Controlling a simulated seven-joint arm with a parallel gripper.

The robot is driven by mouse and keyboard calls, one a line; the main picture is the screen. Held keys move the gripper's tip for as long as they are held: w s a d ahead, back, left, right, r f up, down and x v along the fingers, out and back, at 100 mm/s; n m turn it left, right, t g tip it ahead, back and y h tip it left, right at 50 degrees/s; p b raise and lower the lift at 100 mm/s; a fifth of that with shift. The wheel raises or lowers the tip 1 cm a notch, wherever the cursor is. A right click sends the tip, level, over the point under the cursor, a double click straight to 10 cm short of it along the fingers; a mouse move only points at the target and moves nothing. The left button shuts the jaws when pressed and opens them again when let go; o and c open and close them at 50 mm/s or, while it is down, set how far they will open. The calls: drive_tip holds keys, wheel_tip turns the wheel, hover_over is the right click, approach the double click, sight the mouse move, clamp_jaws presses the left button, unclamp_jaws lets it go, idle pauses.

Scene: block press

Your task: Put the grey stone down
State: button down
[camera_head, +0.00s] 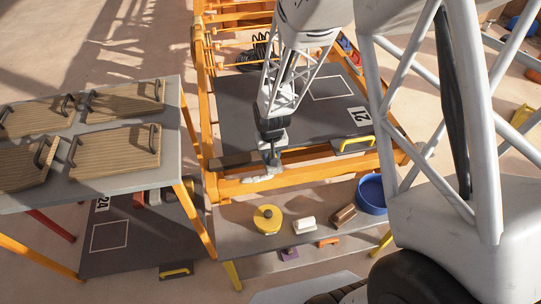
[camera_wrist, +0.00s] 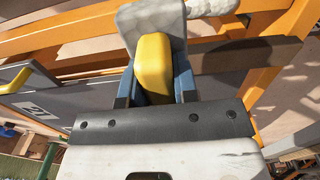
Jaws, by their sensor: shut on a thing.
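My gripper (camera_head: 271,143) points down over the orange frame's front beam. It is shut on a grey stone (camera_head: 271,158), a pale slab held at the fingertips. In the wrist view the grey stone (camera_wrist: 150,22) stands at the top centre, past the blue finger parts (camera_wrist: 184,82) and a yellow block-shaped part (camera_wrist: 153,65) that hides some of it. Whether the stone touches the beam, I cannot tell.
The grey bench in front (camera_head: 225,240) holds a yellow round object (camera_head: 267,219), a white block (camera_head: 304,225), a brown block (camera_head: 343,215) and a blue bowl (camera_head: 371,195). Wooden boards (camera_head: 115,148) lie on the left table.

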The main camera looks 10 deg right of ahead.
drive_tip(key=shift+d, duration=0.15)
drive_tip(key=s+d+f, duration=0.7)
drive_tip(key=s+d, duration=0.1)
drive_tip(key=d, duration=0.4)
drive_tip(key=shift+s+d, duration=0.2)
drive_tip(key=shift+s, duration=0.05)
idle(0.3)
drive_tip(key=shift+f, duration=3.1)
drive_tip(key=shift+f, duration=1.85)
drive_tip(key=shift+f, duration=0.1)
drive_tip(key=c, duration=0.9)
unclamp_jaws()
